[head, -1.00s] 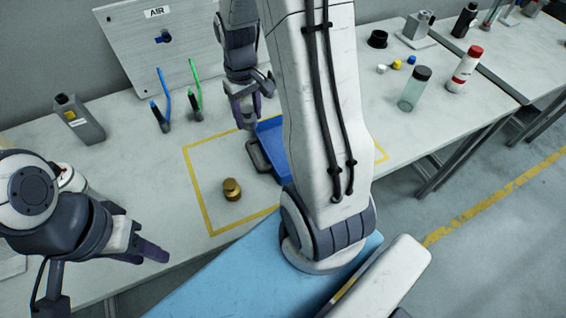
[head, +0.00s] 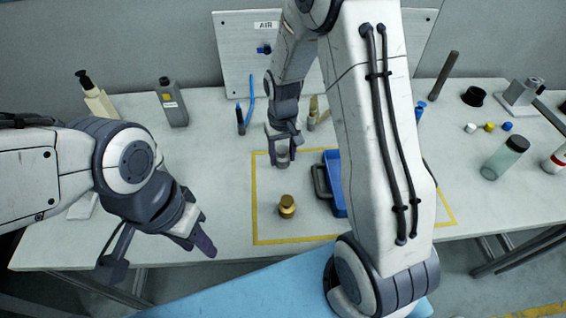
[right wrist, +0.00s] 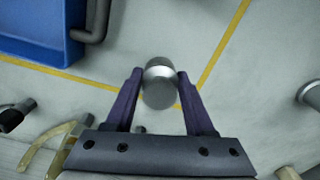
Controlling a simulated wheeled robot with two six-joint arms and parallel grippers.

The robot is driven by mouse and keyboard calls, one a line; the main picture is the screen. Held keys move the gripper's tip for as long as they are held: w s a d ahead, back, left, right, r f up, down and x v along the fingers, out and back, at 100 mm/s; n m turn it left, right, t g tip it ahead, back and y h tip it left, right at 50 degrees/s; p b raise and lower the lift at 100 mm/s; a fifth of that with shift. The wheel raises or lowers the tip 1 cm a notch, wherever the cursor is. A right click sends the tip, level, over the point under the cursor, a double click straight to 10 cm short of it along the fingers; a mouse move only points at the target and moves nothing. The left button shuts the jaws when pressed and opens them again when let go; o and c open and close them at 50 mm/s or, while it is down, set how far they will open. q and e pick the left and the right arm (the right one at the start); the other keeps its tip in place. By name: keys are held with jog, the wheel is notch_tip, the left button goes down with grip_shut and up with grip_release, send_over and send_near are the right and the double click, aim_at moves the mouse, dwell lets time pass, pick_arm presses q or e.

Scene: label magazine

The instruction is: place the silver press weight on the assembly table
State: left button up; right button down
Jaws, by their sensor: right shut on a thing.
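The silver press weight (right wrist: 159,84) is a small round metal piece with a rounded knob, seen between the fingertips in the right wrist view. My right gripper (head: 282,158) is shut on it, over the back-left part of the yellow outline on the assembly table (head: 225,160). Whether the weight touches the table I cannot tell. A brass weight (head: 287,207) stands inside the outline, nearer the front. My left gripper (head: 200,243) is empty near the table's front edge at the left; its finger opening is not clear.
A blue tray (head: 335,170) with a dark handle stands right of my right gripper, partly hidden by my right arm. Bottles, including a grey one (head: 172,104), stand at the back left. A clear bottle (head: 503,160) and small caps lie right.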

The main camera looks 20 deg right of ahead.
aim_at(282, 165)
jog(key=shift+f, duration=2)
jog(key=shift+f, duration=0.15)
jog(key=shift+c, duration=1.3)
grip_release()
